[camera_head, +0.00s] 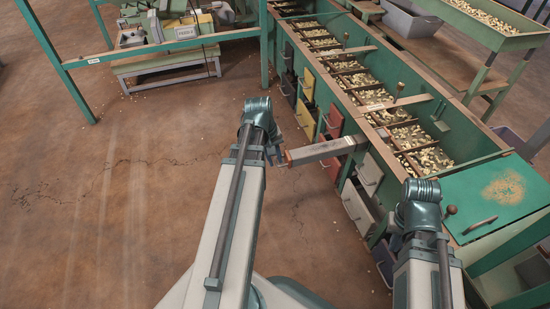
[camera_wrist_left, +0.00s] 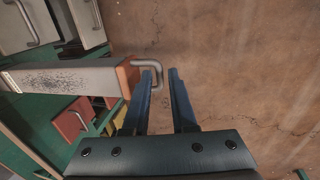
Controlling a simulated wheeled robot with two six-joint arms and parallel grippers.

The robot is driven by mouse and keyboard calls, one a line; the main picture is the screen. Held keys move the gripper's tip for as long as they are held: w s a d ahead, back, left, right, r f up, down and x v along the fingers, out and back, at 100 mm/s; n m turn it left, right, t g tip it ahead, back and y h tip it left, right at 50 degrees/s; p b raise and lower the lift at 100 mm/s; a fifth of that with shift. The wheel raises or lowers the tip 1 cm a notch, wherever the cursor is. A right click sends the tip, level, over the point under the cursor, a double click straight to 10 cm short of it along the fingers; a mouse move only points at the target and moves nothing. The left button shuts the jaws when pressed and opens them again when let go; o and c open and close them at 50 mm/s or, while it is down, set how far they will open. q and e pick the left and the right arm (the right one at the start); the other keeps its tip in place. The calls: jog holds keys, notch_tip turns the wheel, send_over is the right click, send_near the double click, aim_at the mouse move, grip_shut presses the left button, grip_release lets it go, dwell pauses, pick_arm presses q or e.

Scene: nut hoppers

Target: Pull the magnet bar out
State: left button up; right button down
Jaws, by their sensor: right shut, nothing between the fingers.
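The magnet bar (camera_head: 322,150) is a long grey bar with an orange-red end block and a bent metal handle. It sticks out sideways from the green hopper bench over the floor. In the left wrist view the bar (camera_wrist_left: 65,78) comes in from the left, and its handle (camera_wrist_left: 159,74) reaches between my fingertips. My left gripper (camera_head: 277,160) is at the handle end; its two fingers (camera_wrist_left: 160,72) stand apart with floor visible between them. My right gripper (camera_head: 394,243) is low beside the bench front, mostly hidden behind its wrist, shut and away from the bar.
The hopper bench (camera_head: 449,130) holds several compartments of nuts. Grey, red and yellow drawers with handles line its front, including a red drawer (camera_head: 334,122). A green lid (camera_head: 495,195) covers its near end. Open brown floor (camera_head: 120,200) lies to the left.

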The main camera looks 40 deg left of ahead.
jog(key=shift+r, duration=0.15)
notch_tip(320, 180, up, 13)
jog(key=p, duration=1.3)
jog(key=shift+r+p, duration=0.15)
jog(key=shift+p, duration=0.15)
